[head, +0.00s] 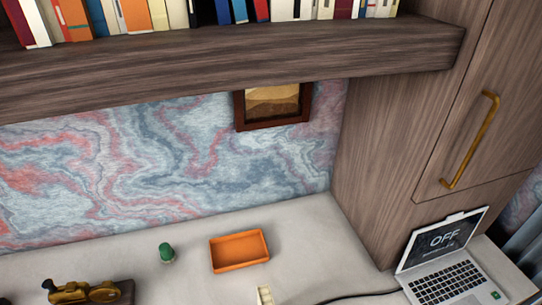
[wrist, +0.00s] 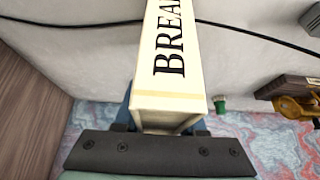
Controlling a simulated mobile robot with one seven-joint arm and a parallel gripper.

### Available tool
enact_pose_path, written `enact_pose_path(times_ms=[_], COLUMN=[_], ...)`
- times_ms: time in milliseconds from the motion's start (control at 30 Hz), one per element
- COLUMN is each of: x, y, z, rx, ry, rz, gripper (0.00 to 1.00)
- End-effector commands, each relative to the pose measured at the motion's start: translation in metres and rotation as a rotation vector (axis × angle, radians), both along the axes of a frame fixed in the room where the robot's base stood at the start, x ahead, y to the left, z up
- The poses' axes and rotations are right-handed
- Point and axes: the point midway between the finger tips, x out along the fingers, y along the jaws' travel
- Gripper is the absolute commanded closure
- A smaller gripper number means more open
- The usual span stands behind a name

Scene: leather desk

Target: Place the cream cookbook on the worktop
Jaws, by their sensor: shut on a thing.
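The cream cookbook (wrist: 170,62) fills the middle of the wrist view, its spine facing the camera with large dark letters, partly cut off at the top edge. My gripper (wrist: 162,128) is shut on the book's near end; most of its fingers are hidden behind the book. A small cream piece (head: 264,295) at the bottom edge of the head view looks like part of this book, but my gripper does not show there. The pale worktop (head: 190,285) runs along the wall, and it also shows in the wrist view (wrist: 85,50). Whether the book touches it, I cannot tell.
An orange tray (head: 240,251), a small green cactus-like item (head: 166,252) and a brass object on a dark base (head: 85,292) stand on the worktop. A laptop (head: 445,265) is at right, with a black cable (head: 355,296). A bookshelf (head: 230,62) overhangs.

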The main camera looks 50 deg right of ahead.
Motion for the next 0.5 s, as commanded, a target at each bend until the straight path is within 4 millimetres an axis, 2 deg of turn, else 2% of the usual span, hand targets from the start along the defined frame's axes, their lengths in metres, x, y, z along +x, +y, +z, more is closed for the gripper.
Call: enact_pose_path(times_ms=[33,200,500], x=[0.0000,-0.0001,-0.0001], y=[0.0000,0.0000,0.0000], z=[-0.0020,-0.0011,0.0008], rx=[0.000,0.001,0.001], ry=[0.000,0.001,0.001], rz=[0.000,0.000,0.000], gripper=[0.58,0.30,0.30])
